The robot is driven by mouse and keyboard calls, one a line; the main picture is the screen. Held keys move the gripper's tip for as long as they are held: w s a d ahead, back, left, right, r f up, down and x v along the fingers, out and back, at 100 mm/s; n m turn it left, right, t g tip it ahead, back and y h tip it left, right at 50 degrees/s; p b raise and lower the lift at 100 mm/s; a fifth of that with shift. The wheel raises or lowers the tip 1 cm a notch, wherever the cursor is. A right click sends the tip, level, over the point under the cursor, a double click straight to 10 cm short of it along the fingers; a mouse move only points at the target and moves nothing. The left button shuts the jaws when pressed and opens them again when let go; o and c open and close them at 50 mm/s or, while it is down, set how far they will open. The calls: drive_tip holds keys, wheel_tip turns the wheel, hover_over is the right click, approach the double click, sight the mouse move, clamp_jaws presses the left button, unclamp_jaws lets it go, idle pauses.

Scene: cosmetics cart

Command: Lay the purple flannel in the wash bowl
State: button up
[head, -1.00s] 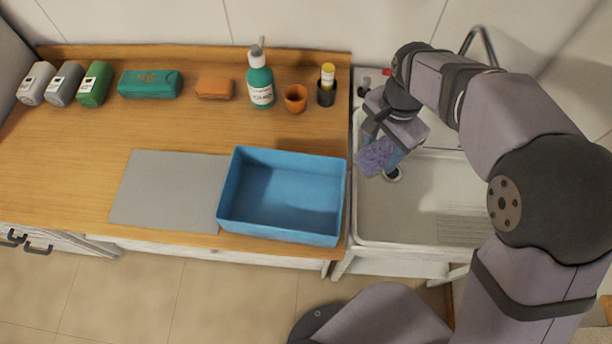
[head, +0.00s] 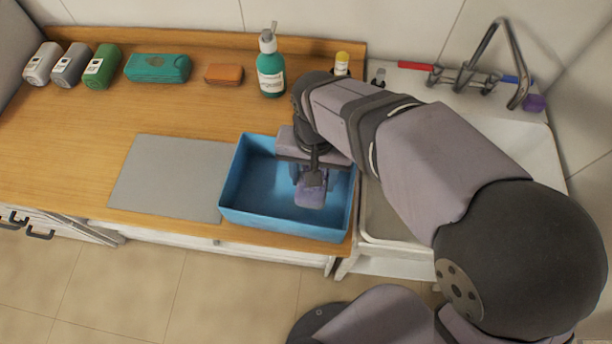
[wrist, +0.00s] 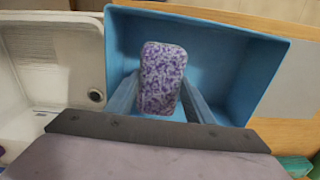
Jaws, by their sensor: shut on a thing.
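The purple flannel (head: 311,197) is a small purple-and-white speckled pad; in the wrist view it (wrist: 161,78) sits between my two blue fingers. My gripper (head: 310,182) is shut on it and points down over the right half of the wash bowl. The wash bowl (head: 248,190) is a blue rectangular tub on the wooden counter; its walls and floor also show in the wrist view (wrist: 235,70). The flannel lies within the bowl's outline in both views. I cannot tell whether it touches the bowl's floor. My arm hides part of the bowl's back right.
A grey mat (head: 170,178) lies left of the bowl. A white sink (head: 385,215) with a tap (head: 485,70) adjoins on the right. A green pump bottle (head: 270,70), orange block (head: 223,74), teal case (head: 158,68) and several small bottles (head: 102,66) stand along the back.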

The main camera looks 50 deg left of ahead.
drive_tip(key=shift+f+p, duration=0.95)
drive_tip(key=shift+f, duration=2.8)
drive_tip(key=shift+f, duration=0.2)
drive_tip(key=o, duration=1)
drive_tip(key=shift+c, duration=0.2)
wheel_tip(320, 180, up, 12)
drive_tip(key=shift+r+b, duration=0.2)
drive_tip(key=shift+b, duration=1.05)
